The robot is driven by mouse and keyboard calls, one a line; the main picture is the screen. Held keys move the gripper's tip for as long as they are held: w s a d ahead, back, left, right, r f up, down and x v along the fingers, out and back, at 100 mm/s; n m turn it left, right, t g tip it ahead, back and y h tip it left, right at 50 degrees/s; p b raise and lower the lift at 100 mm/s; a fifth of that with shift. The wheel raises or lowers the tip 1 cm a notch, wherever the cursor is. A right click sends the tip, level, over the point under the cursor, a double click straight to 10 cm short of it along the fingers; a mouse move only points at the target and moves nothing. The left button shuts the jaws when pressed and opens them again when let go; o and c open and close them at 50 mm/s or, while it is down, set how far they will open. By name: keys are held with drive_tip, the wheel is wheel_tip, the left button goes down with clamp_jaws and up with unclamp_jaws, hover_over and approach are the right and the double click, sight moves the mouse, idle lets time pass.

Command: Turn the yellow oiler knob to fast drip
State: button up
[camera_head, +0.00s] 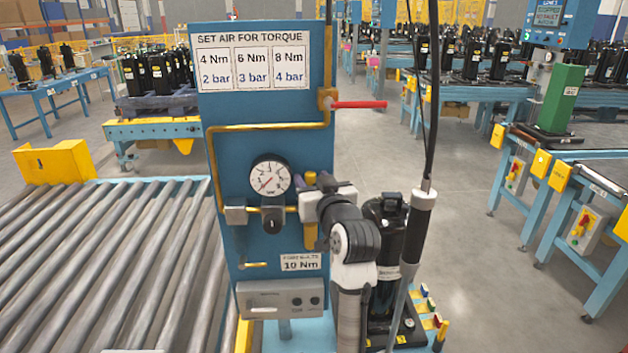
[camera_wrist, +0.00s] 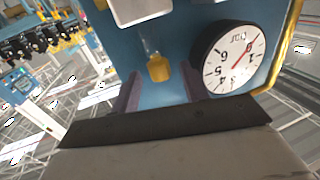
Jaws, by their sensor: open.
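The yellow oiler knob (camera_wrist: 158,68) shows in the wrist view, which is upside down, with a small clear dome (camera_wrist: 150,46) beside it. A pale block (camera_wrist: 140,8) lies beyond the dome at the top edge. In the head view the knob (camera_head: 310,179) is small, right of the gauge and partly hidden by my gripper. My gripper (camera_wrist: 162,77) is open, its two purple-grey fingers on either side of the knob in the picture. They appear apart from it; I cannot tell how deep they reach. In the head view my gripper (camera_head: 321,184) is at the panel's right side.
The round gauge (camera_head: 270,175) sits close left of the knob, above a dark regulator knob (camera_head: 272,217). A red-handled valve (camera_head: 358,104) juts out above. A black compressor (camera_head: 386,215) stands behind my arm. A roller conveyor (camera_head: 100,265) fills the left.

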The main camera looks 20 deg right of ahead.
clamp_jaws()
drive_tip(key=shift+d+f+n+y+b, duration=0.15)
drive_tip(key=shift+n+y+b, duration=0.4)
drive_tip(key=shift+y, duration=0.3)
drive_tip(key=shift+d+f+n+y+b, duration=0.15)
drive_tip(key=shift+n+y+b, duration=0.4)
drive_tip(key=shift+y, duration=0.3)
drive_tip(key=shift+r+n+g+y+b, duration=0.3)
drive_tip(key=shift+n+y, duration=0.2)
drive_tip(key=shift+y, duration=0.3)
unclamp_jaws()
drive_tip(key=shift+d, duration=0.1)
drive_tip(key=b+v, duration=0.2)
drive_tip(key=v, duration=0.5)
drive_tip(key=shift+s+b, duration=0.25)
drive_tip(key=shift+b, duration=0.15)
